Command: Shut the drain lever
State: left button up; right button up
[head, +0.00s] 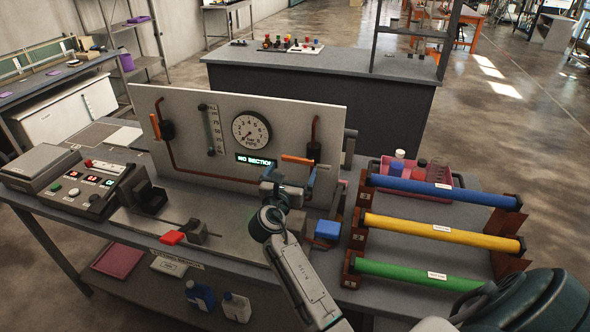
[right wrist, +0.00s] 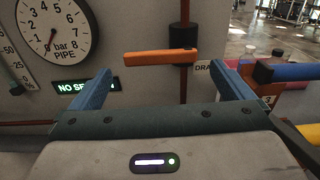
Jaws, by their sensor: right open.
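The drain lever (head: 297,160) is an orange bar on the right of the upright grey panel (head: 215,184). It lies about level, pointing left from a dark valve (head: 313,150) on a vertical red pipe. In the right wrist view the lever (right wrist: 152,57) shows ahead, next to a partly hidden label reading "DRA". My right gripper (head: 289,176) is open and empty, just in front of and below the lever. Its blue fingers in the right wrist view (right wrist: 163,78) stand on either side of the lever's span, with no visible contact. My left gripper is not seen.
A second orange lever (head: 155,127), nearly upright, is at the panel's left. A round gauge (head: 251,131) and a green-lit display (head: 256,160) sit between them. Blue, yellow (head: 440,232) and green tubes lie in a rack at right. A control box (head: 85,188) stands at left.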

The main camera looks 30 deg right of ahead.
jog(key=b+v, duration=0.2)
jog(key=v, duration=0.4)
jog(key=shift+s+a, duration=0.25)
jog(key=shift+a, duration=0.1)
